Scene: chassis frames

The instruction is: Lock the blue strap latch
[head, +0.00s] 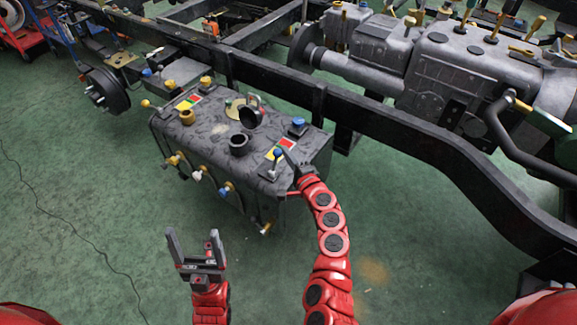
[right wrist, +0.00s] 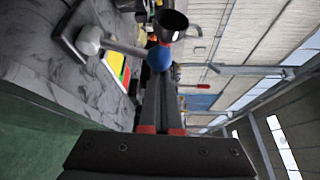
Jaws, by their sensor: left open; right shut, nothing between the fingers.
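A lever with a blue ball knob (head: 278,153) stands on the top right of the grey tank-like box (head: 212,138), by a red, yellow and green label. In the right wrist view the blue knob (right wrist: 159,58) is at the end of a light rod, just beyond my fingertips; I cannot tell if they touch. My right gripper (head: 288,158) is shut and empty, close beside this lever. It also shows in the right wrist view (right wrist: 160,95). My left gripper (head: 193,242) is open and empty, in front of the box. Which blue-marked part is the strap latch is unclear.
Other blue-topped parts are a cap (head: 297,124) at the back right and a front knob (head: 225,189). A dark filler neck (head: 239,145) and open lid (head: 253,112) stand up mid-top. A black chassis rail (head: 290,92) runs behind.

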